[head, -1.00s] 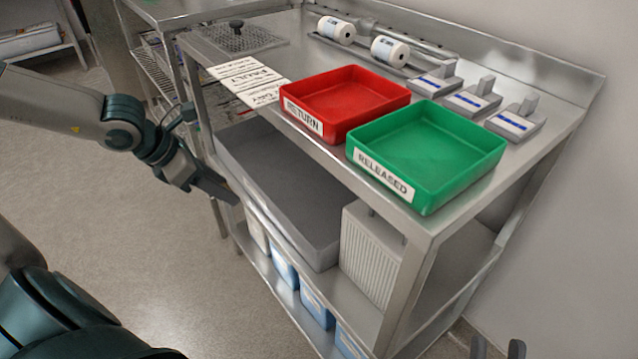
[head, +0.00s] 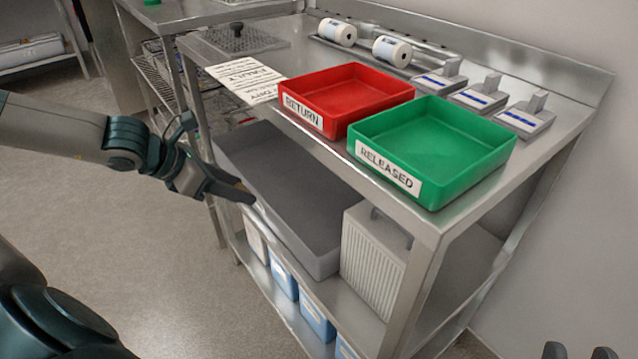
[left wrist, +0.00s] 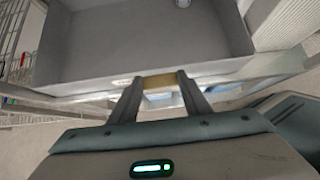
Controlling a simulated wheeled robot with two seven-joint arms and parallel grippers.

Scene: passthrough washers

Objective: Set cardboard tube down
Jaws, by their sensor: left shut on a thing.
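My left gripper (head: 248,194) is beside the near left wall of the grey bin (head: 330,262) on the middle shelf. In the left wrist view its two fingers (left wrist: 159,84) are closed on a short tan piece, the cardboard tube (left wrist: 159,81), in front of the bin's rim (left wrist: 100,84). In the head view the tube is mostly hidden by the fingers. I cannot tell whether it touches the bin. My right gripper (head: 580,353) shows only two dark fingertips, apart and with nothing seen between them, at the bottom right edge.
A red RETURN tray (head: 345,110) and a green RELEASED tray (head: 470,180) stand on the steel bench top (head: 460,215). A ribbed off-white box (head: 372,260) is right of the bin. The floor at left is open.

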